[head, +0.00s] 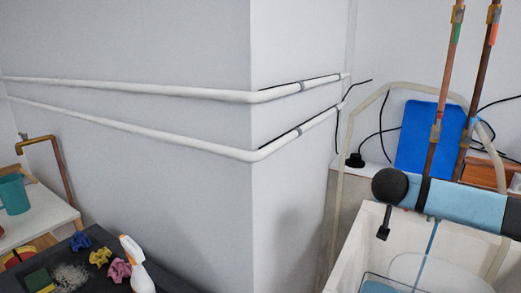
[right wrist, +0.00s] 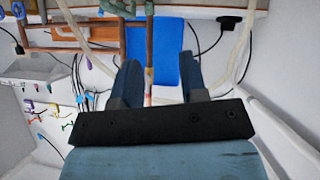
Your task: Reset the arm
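My right arm (head: 460,203), light blue with dark parts, comes in from the right in the head view, in front of the copper pipes and above a white sink. Its fingers cannot be made out there. In the right wrist view my right gripper (right wrist: 163,80) has its two blue fingers spread apart with nothing held between them. A blue board (right wrist: 155,45) and a copper pipe (right wrist: 149,50) show beyond the fingers. My left arm and left gripper are not in view.
A white sink (head: 350,250) stands below my right arm. The blue board (head: 414,140) leans behind the copper pipes (head: 442,110). A grey wall corner (head: 285,180) with white pipes (head: 225,95) fills the middle. A dark surface (head: 185,288) at lower left holds a spray bottle (head: 137,270), sponge (head: 40,281) and crumpled cloths.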

